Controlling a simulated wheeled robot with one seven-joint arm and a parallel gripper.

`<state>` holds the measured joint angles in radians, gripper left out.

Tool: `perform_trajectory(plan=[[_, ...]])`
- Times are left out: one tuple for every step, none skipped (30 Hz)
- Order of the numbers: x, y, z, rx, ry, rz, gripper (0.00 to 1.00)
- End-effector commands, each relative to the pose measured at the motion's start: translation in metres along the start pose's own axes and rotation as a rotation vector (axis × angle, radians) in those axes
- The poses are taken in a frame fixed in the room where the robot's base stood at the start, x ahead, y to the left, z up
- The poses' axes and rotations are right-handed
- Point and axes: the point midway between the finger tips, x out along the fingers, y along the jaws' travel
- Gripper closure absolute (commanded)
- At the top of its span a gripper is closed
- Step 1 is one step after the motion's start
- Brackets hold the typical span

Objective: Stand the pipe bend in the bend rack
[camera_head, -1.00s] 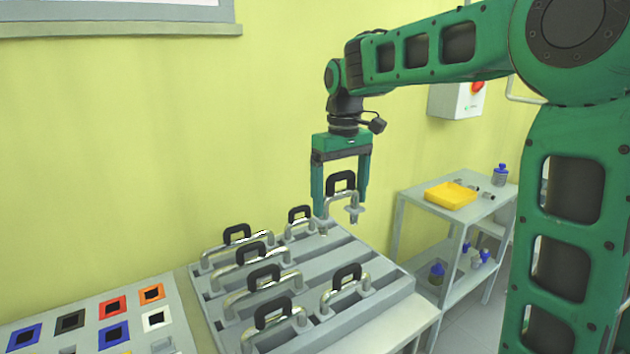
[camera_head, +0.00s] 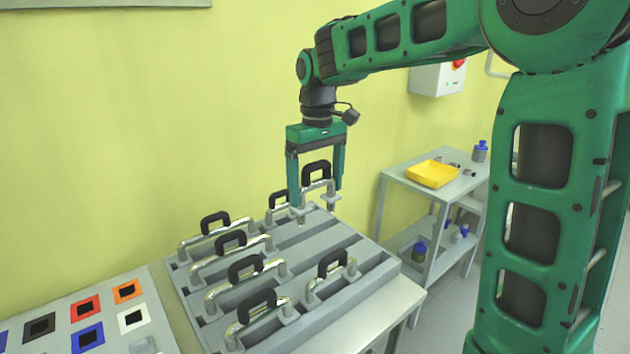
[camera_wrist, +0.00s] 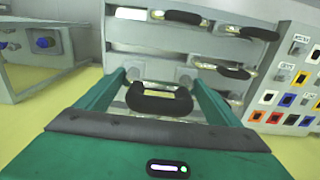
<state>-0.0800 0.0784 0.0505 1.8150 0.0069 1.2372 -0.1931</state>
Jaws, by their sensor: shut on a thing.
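The pipe bend (camera_head: 323,187) is a silvery U-shaped pipe with a black handle (camera_head: 316,168). My gripper (camera_head: 316,197) is shut on it, with a green finger on either side, above the back right part of the bend rack. In the wrist view the bend's black handle (camera_wrist: 160,101) lies between the fingers. The bend rack (camera_head: 318,238) is a grey stepped block with long slots, and several other bends with black handles stand in it. One standing bend (camera_head: 279,208) is just left of my gripper and partly hidden by it. I cannot tell whether the held bend touches the rack.
A grey board with coloured square frames (camera_head: 86,306) lies to the left. A grey shelf cart (camera_head: 385,178) with a yellow tray (camera_head: 432,174) and small bottles stands to the right. The wall is close behind the rack. The rack's right rear part has bare slots.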

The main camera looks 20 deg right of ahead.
Motion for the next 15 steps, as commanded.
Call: perform_trajectory(plan=[[0.003,0.000,0.000,0.000,0.000,0.000,0.40],[0.004,0.000,0.000,0.000,0.000,0.000,0.40],[0.006,0.000,0.000,0.000,0.001,0.000,0.40],[0.008,0.000,0.000,0.000,0.001,0.000,0.40],[0.009,0.000,0.000,0.000,0.000,0.000,0.40],[0.011,0.000,0.000,0.000,0.000,0.000,0.40],[0.013,0.000,0.000,0.000,-0.001,0.000,0.40],[0.015,0.000,0.000,0.000,-0.001,0.000,0.40],[0.017,0.000,0.000,0.000,-0.001,0.000,0.40],[0.018,0.000,0.000,0.000,0.000,0.000,0.40],[0.020,0.000,0.000,0.000,0.000,0.000,0.40],[0.022,0.000,0.000,0.000,0.000,0.000,0.40],[0.023,0.000,0.000,0.000,0.000,0.000,0.40],[0.025,0.000,0.000,0.000,0.000,0.000,0.40],[0.027,0.000,0.000,0.000,-0.001,0.000,0.40]])
